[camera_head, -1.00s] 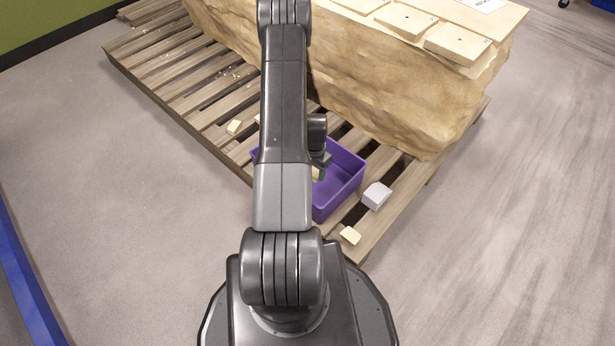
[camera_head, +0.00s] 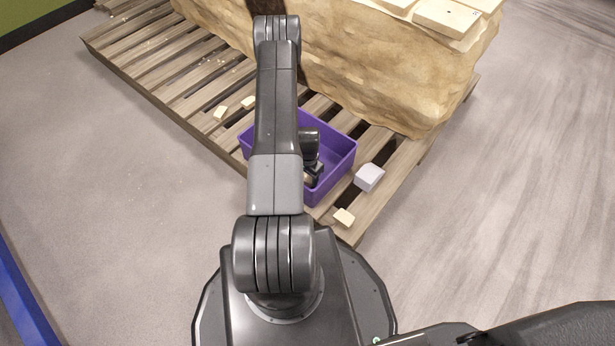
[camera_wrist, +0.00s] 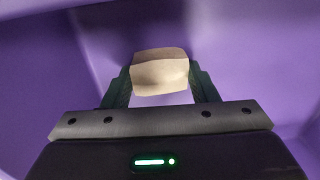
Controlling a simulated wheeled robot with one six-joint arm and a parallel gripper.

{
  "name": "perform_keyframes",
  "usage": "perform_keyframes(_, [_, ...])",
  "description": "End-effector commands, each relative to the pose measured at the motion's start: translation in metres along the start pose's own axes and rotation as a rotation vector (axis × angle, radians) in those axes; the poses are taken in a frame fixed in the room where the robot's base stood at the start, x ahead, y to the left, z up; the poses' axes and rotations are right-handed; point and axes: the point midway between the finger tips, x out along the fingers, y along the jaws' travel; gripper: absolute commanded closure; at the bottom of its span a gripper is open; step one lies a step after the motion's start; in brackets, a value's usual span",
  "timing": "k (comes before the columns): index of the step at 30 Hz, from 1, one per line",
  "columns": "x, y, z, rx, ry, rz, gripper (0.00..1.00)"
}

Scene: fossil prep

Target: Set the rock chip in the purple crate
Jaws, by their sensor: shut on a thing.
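The rock chip (camera_wrist: 160,72) is a tan block held between the two fingers of my gripper (camera_wrist: 160,88) in the wrist view. Purple crate walls and floor fill the wrist view around it, so the chip is inside the crate's outline; whether it touches the floor I cannot tell. In the head view the purple crate (camera_head: 338,165) sits on the wooden pallet, partly hidden behind my arm. My gripper (camera_head: 312,176) shows low inside the crate there, with a small tan bit of the chip by the fingers.
A pale grey-white block (camera_head: 369,177) and a tan chip (camera_head: 344,217) lie on the pallet (camera_head: 385,196) right of the crate. More tan chips (camera_head: 220,113) lie left of it. A large rock block (camera_head: 380,75) stands behind the crate.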

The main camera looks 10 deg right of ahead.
Motion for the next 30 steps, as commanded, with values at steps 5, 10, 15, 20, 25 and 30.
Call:
perform_keyframes(5, [-0.001,0.0,0.0,0.0,0.001,-0.001,0.73])
perform_keyframes(10, [0.002,0.0,0.0,0.0,0.001,0.0,0.41])
perform_keyframes(15, [0.001,0.0,0.0,0.0,0.0,0.0,0.25])
perform_keyframes(20, [0.001,0.0,0.0,0.0,0.001,0.0,0.25])
perform_keyframes(25, [-0.007,-0.001,-0.001,0.0,0.001,-0.001,0.25])
perform_keyframes(30, [-0.042,-0.001,-0.001,-0.001,0.003,-0.002,0.25])
